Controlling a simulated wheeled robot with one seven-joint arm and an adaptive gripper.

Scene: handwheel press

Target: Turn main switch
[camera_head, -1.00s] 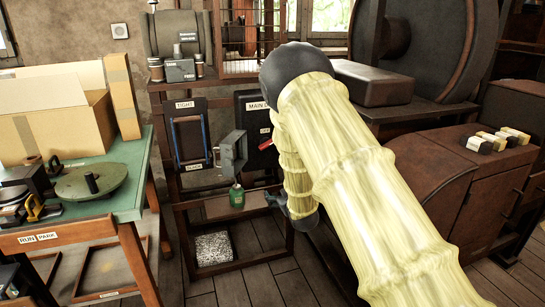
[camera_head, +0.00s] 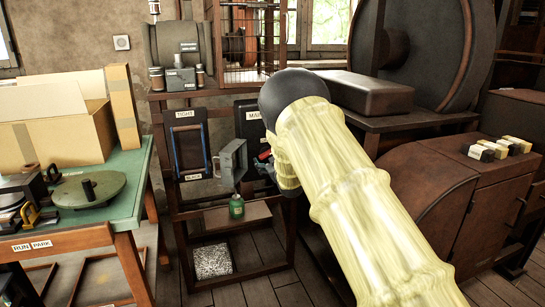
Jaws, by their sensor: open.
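The main switch is a dark panel (camera_head: 248,128) with a white label whose visible part starts "MAI". It stands on the wooden rack behind my arm, which hides its right side. A small red lever (camera_head: 264,156) shows at its lower part. My gripper (camera_head: 264,168) is open and right by the red lever, small and partly hidden by my forearm. I cannot tell whether the fingers touch the lever.
A grey metal box (camera_head: 232,162) juts out just left of my gripper. A second panel (camera_head: 187,145) labelled "TIGHT" and "SLACK" is to the left. A green-topped table (camera_head: 125,185) stands at left.

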